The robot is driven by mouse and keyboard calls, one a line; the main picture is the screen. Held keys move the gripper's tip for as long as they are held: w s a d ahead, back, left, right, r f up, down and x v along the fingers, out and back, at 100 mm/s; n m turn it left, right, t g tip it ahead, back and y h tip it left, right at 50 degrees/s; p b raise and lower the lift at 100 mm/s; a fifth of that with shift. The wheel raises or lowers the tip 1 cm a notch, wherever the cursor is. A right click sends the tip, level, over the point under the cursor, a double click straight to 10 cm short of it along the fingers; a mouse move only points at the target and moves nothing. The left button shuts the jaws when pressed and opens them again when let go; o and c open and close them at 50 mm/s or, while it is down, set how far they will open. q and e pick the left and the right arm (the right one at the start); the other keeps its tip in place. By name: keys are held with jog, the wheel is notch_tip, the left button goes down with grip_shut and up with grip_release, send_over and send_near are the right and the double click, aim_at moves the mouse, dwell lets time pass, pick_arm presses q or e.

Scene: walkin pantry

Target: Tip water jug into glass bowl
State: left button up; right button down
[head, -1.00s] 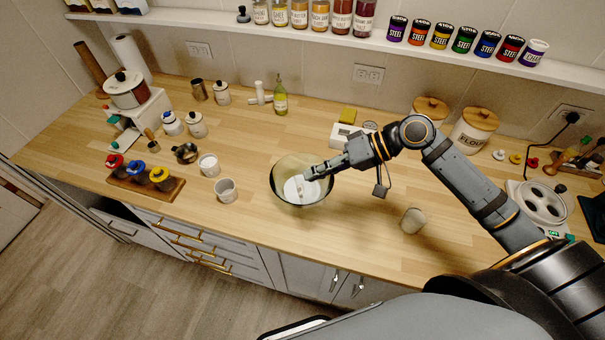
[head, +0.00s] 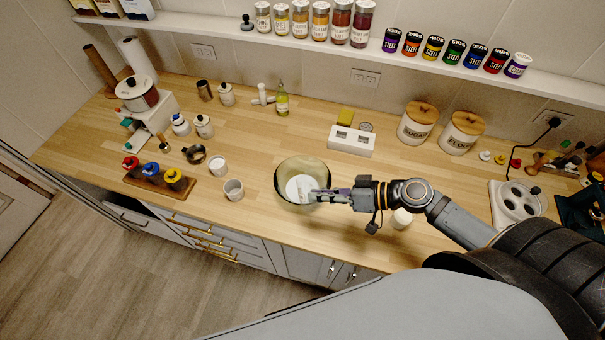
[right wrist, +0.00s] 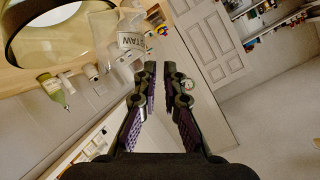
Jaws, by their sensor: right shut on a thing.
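The glass bowl (head: 284,170), with a dark rim, stands on the wooden counter in the head view. Its curved rim (right wrist: 13,42) fills the top left of the right wrist view. My right gripper (head: 322,195) reaches over the bowl's right front side. In the right wrist view its fingers (right wrist: 160,68) are close together on the clear water jug. The jug's white label (right wrist: 131,40) shows turned round beside the fingers, so the jug looks tilted. In the head view a pale round shape (head: 300,188) shows within the bowl; I cannot tell jug from contents. My left gripper is out of view.
Two white cups (head: 234,190) (head: 217,166) stand left of the bowl. Another pale cup (head: 401,218) is partly hidden by my right arm. A white box (head: 350,142) and wooden-lidded canisters (head: 418,124) stand behind. The counter directly behind the bowl is clear.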

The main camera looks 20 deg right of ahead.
jog(key=s+f+n+t+y+b, duration=0.2)
jog(key=s+f+n+t+b, duration=0.1)
jog(key=s+f+n+b, duration=0.2)
jog(key=shift+s+a+f+n+t, duration=0.2)
jog(key=shift+s+f+n+t, duration=0.2)
jog(key=shift+s+f, duration=1.4)
jog(key=shift+w+f, duration=0.5)
jog(key=shift+w, duration=0.05)
